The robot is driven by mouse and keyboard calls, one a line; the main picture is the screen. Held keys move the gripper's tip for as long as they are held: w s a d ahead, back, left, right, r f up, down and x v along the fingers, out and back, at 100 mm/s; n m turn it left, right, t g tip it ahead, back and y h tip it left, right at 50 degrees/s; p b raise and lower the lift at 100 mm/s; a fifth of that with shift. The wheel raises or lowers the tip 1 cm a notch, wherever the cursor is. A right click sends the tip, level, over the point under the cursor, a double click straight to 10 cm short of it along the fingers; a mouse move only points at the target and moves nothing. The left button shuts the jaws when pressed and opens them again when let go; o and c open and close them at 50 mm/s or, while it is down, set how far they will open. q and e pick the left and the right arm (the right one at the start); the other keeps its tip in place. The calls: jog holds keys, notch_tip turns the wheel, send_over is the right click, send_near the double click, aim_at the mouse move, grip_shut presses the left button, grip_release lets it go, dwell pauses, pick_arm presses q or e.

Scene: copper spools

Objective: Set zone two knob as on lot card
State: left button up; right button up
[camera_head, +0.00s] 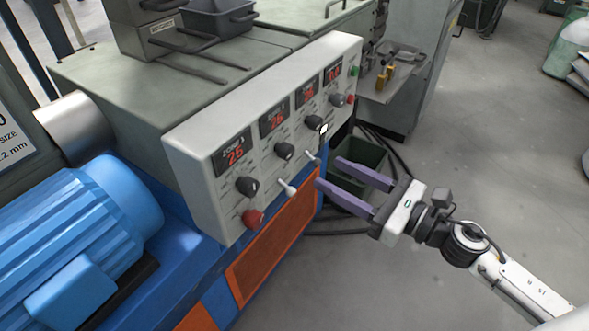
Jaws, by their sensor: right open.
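The nearest display (234,152) is labelled as a zone and seems to read 25. The second display (274,119) seems to read 25 or 26. The second knob (284,151) is black; its pointer setting is too small to read. My right gripper (328,172) is open and empty, its two purple fingers pointing at the panel's lower right edge, apart from the knobs. My left gripper is not in view.
White toggle levers (288,188) and a red button (253,218) stick out of the panel. A dark green bin (361,160) stands on the floor behind my right fingers, with black cables around it. A blue motor (75,230) fills the lower left. Open floor lies right.

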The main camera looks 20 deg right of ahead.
aim_at(291, 154)
jog(key=w+a, duration=0.2)
jog(key=w+a+n+p, duration=0.1)
jog(key=w, duration=0.2)
jog(key=w+a+n+p, duration=0.1)
jog(key=w+a, duration=0.1)
jog(key=shift+w+a+r+y, duration=0.2)
jog(key=shift+a+r+y, duration=0.05)
jog(key=shift+a+y, duration=0.05)
jog(key=shift+w+a+f, duration=0.1)
jog(key=shift+w+a, duration=0.25)
jog(key=shift+w, duration=0.15)
jog(key=c, duration=1.1)
jog(key=shift+o, duration=0.2)
